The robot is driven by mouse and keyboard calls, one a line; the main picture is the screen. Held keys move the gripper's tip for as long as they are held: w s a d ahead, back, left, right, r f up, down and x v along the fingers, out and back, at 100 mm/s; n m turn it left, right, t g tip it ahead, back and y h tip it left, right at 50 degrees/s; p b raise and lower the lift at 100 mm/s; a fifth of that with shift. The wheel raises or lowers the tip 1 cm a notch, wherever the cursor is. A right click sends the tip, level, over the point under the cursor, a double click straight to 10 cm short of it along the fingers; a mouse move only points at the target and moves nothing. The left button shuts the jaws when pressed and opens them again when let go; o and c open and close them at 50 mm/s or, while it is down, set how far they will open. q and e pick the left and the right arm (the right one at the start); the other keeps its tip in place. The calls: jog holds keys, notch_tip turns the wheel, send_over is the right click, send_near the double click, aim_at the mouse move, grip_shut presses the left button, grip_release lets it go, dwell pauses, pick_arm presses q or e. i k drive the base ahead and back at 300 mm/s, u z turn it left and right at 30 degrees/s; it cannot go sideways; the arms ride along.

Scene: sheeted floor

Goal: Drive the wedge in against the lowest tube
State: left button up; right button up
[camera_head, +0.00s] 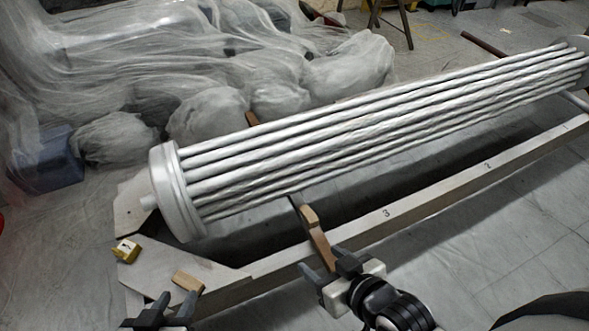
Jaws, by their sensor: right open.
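The silver tube bundle (380,130) lies slanting across the view, with a round end plate (176,195) at its left. The lowest tube (262,205) runs along its near side. A small light-wood piece (309,214), apparently the wedge, sits on a brown wooden bar (322,245) near the lowest tube; whether it touches the tube is unclear. My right gripper (330,271) is open around the near end of that bar. My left gripper (177,300) is at the bottom left, beside a small wooden block (188,282); whether it grips the block is unclear.
A long timber beam (400,210) with painted numbers runs along the near side of the bundle. A yellow object (126,250) lies on the wooden end plate (190,258). Sheeted items (210,110) fill the back left.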

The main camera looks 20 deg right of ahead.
aim_at(312, 220)
jog(key=z, duration=0.7)
jog(key=k, duration=0.5)
jog(key=z, duration=1.1)
jog(key=i, duration=0.85)
jog(key=u, duration=1.65)
jog(key=k, duration=0.2)
jog(key=z, duration=0.1)
